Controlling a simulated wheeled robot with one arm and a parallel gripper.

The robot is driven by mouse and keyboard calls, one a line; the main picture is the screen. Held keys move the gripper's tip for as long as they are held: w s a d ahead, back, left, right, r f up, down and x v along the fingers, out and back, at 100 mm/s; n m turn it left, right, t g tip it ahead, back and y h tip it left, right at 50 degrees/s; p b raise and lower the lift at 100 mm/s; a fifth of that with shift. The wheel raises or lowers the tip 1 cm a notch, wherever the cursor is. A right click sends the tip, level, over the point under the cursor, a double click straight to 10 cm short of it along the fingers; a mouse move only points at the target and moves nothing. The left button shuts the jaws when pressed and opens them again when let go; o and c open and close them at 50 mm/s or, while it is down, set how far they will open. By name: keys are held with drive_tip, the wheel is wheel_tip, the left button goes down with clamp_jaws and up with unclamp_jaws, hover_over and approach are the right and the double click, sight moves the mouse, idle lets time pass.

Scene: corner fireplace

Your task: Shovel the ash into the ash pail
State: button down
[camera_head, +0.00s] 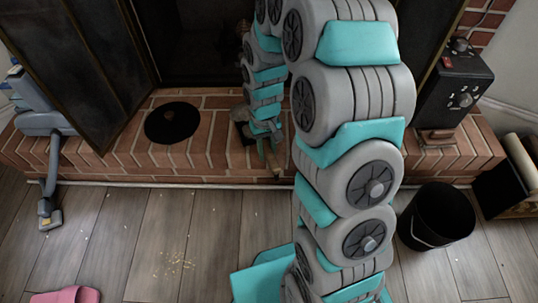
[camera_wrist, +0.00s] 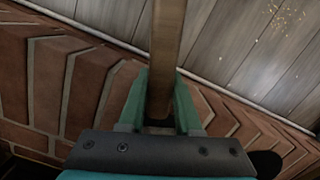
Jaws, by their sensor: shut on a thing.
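My gripper (camera_head: 267,150) is low over the brick hearth in the head view, partly behind my arm. In the wrist view my gripper (camera_wrist: 161,85) is shut on a wooden handle (camera_wrist: 168,35), which runs up out of the picture. The handle's end (camera_head: 275,172) shows at the hearth's front edge. A small greyish, brownish thing (camera_head: 239,132) lies beside the gripper; I cannot tell whether it is a shovel pan or ash. The ash pail, a black open bucket (camera_head: 436,215), stands on the floor at right. Ash is not clearly visible; the firebox is dark.
A round black plate (camera_head: 172,122) lies on the brick hearth (camera_head: 110,150). Yellowish crumbs (camera_head: 175,262) are scattered on the plank floor. A grey-blue vacuum (camera_head: 45,120) stands at left, a pink slipper (camera_head: 65,295) at front left. A black box (camera_head: 455,85) and a log holder (camera_head: 505,185) are at right.

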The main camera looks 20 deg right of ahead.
drive_tip(key=shift+w+a+f+p, duration=0.1)
drive_tip(key=shift+w+p, duration=0.05)
drive_tip(key=shift+w, duration=2.6)
drive_tip(key=shift+w+a+f+p, duration=0.1)
drive_tip(key=shift+w+p, duration=0.05)
drive_tip(key=shift+w, duration=2.7)
drive_tip(key=shift+t, duration=0.3)
drive_tip(key=shift+b, duration=0.3)
drive_tip(key=shift+f+t, duration=0.2)
drive_tip(key=shift+t, duration=0.1)
drive_tip(key=shift+b, duration=0.3)
wheel_tip(320, 180, up, 7)
drive_tip(key=s+t+p, duration=0.1)
drive_tip(key=s, duration=0.1)
drive_tip(key=shift+s+r, duration=0.2)
drive_tip(key=shift+s, duration=0.1)
